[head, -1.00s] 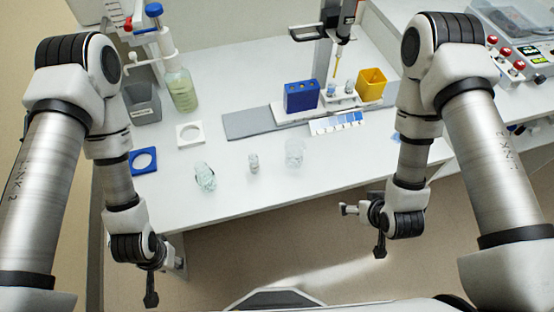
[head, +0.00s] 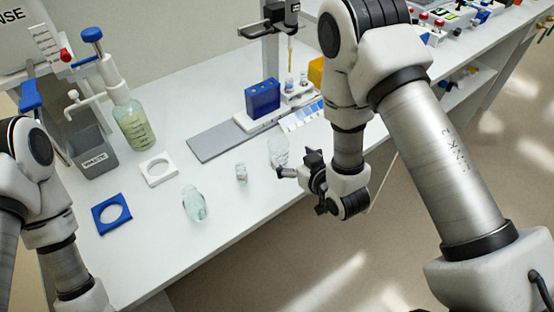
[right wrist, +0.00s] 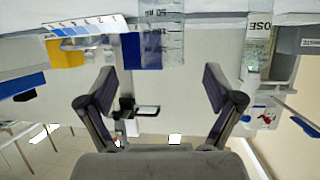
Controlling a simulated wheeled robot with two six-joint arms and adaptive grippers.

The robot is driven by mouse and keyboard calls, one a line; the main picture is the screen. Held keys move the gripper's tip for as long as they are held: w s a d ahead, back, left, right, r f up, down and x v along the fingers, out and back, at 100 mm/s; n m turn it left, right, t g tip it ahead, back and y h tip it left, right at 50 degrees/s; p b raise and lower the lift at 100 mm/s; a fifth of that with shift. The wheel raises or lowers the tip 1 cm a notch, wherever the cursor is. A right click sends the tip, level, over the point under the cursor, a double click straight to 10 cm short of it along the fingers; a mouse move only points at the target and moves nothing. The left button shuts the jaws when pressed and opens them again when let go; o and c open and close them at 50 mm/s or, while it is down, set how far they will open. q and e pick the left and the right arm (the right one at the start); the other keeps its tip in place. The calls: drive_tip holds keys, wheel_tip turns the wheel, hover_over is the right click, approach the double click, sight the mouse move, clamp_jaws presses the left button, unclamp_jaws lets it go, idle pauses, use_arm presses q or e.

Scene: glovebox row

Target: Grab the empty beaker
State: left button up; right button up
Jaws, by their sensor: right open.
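A clear glass beaker (head: 279,150) stands upright near the front edge of the white table and looks empty. Its graduated wall (right wrist: 162,38) shows at the top of the right wrist view, between my fingers' directions and beyond their tips. My right gripper (head: 303,177) is open and empty, at the table edge just right of and nearer than the beaker. Its two spread fingers also show in the right wrist view (right wrist: 163,88). The gripper partly hides the space by the beaker's base. My left arm is at the left edge, with its gripper out of view.
A small glass vial (head: 241,173) and a glass vessel (head: 195,204) stand left of the beaker. A grey waste bin (head: 92,152) and dispenser bottle (head: 134,127) stand left.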

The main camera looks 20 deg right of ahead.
sight(283, 151)
drive_tip(key=x, duration=0.2)
drive_tip(key=p+x, duration=0.1)
drive_tip(key=x, duration=0.4)
drive_tip(key=shift+w+a+r, duration=0.2)
drive_tip(key=shift+w+a, duration=0.05)
drive_tip(key=shift+w, duration=0.05)
drive_tip(key=c, duration=1)
